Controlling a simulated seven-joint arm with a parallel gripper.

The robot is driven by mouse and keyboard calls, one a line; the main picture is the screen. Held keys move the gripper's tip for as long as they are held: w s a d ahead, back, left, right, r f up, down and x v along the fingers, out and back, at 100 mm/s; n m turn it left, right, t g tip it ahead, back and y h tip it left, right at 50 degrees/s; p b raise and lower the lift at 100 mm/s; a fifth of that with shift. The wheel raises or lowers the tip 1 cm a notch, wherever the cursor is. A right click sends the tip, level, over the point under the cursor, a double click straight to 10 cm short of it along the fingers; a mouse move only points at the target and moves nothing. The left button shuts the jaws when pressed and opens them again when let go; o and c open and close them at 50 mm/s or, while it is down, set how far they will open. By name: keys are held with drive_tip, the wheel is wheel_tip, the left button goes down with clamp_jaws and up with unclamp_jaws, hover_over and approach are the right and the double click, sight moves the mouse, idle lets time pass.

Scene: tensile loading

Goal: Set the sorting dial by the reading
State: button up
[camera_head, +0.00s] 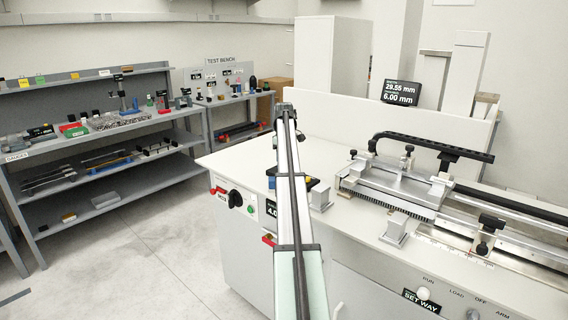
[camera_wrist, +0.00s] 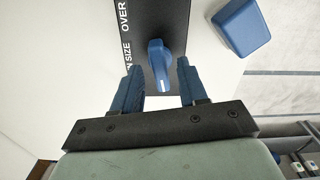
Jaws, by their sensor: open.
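The dial is a blue knob (camera_wrist: 159,58) with a white pointer mark on its near end, on a black panel (camera_wrist: 172,16). The panel carries white lettering, "OVER" and a partly cut-off "N SIZE". My gripper (camera_wrist: 157,68) is open, its two blue fingers on either side of the knob's near end with visible gaps; I cannot tell how deep they reach. In the head view, the reading display (camera_head: 401,92) shows 29.55 mm above 6.00 mm. My arm hides most of the dial area there.
A blue block-like container (camera_wrist: 241,27) stands right of the panel in the wrist view. The white machine bench (camera_head: 352,222) carries a rail fixture (camera_head: 395,190) at right. A black rotary switch (camera_head: 235,198) is on its front. Shelves (camera_head: 100,140) stand left, beyond open floor.

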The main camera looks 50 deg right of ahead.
drive_tip(key=shift+f, duration=0.55)
drive_tip(key=shift+c, duration=0.2)
clamp_jaws()
